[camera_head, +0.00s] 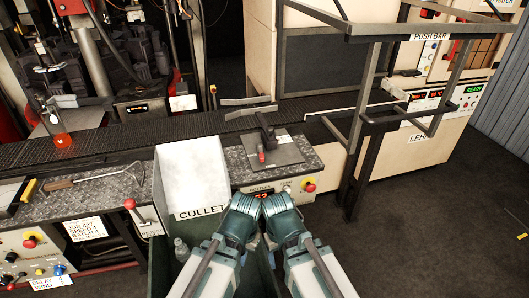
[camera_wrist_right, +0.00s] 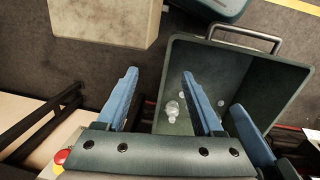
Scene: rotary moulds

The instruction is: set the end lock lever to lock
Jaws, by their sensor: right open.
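No lever marked as the end lock is readable in either view. In the head view a small red-handled part (camera_head: 262,156) stands beside a dark post on a metal plate at the conveyor's end. A red-knobbed lever (camera_head: 130,204) is at the front of the left bench. In the right wrist view my right gripper (camera_wrist_right: 158,78) is open and empty. A blue part at its right edge may be my left gripper; its jaw state is unclear.
A white CULLET chute (camera_head: 190,180) leads to a green bin (camera_wrist_right: 285,80) holding glass pieces. A hooked rod (camera_head: 95,180) lies on the left bench. A PUSH BAR frame (camera_head: 365,110) stands right. An orange-hot glass piece (camera_head: 62,140) sits left.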

